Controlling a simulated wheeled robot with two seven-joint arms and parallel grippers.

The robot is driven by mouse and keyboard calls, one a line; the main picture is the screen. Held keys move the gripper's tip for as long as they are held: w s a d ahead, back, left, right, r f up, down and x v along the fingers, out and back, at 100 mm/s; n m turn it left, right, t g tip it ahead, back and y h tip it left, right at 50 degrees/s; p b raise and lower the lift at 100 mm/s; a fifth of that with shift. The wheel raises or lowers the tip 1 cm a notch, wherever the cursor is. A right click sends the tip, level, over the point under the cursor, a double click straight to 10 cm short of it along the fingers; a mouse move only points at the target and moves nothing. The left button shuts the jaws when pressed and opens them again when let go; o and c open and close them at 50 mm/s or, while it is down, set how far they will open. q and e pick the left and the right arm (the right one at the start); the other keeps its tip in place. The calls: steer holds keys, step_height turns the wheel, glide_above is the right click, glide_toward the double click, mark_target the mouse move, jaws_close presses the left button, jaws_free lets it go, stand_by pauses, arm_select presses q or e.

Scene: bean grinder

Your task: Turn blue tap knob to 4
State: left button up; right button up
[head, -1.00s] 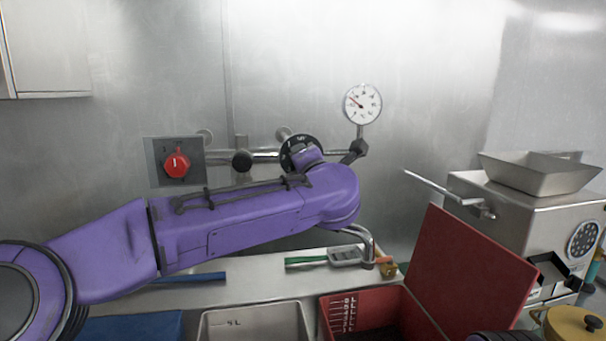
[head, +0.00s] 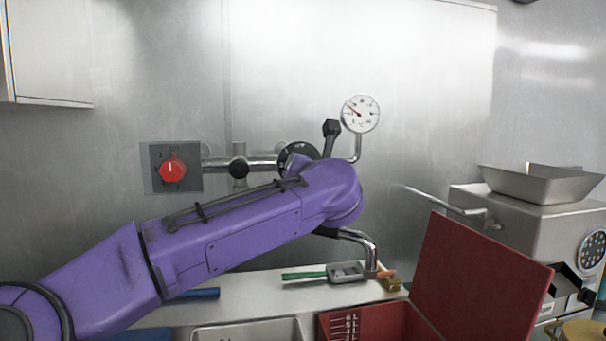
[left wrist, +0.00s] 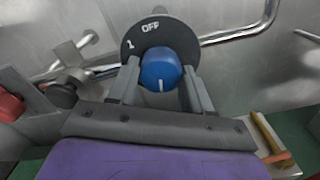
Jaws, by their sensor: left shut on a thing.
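The blue tap knob (left wrist: 160,70) sits on a round black dial (left wrist: 172,30) in the left wrist view. The dial shows "OFF" at its top and "1" to the left; its other marks are hidden. A short white line shows near the knob's lower edge; I cannot tell which number it points to. My left gripper (left wrist: 161,82) is shut on the knob, one finger on each side. In the head view the dial (head: 285,155) is partly covered by my purple left arm, which hides the knob. My right gripper is not in view.
A red knob (head: 172,169) on a grey plate is left of the dial along the wall pipe (head: 262,163). A round gauge (head: 360,114) is up right. The spout (head: 368,248) is below. A red bin (head: 378,318) and a metal grinder (head: 540,215) stand at right.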

arm_select(q)
steer(key=shift+a+r, duration=0.15)
steer(key=shift+r, duration=0.15)
steer(key=o, duration=1)
steer(key=shift+o, duration=0.2)
steer(key=shift+w+f, duration=0.1)
steer(key=shift+f, duration=0.1)
steer(key=s+d+b, duration=0.2)
steer(key=s+b, duration=0.2)
steer(key=s, duration=0.6)
steer(key=shift+s, duration=0.2)
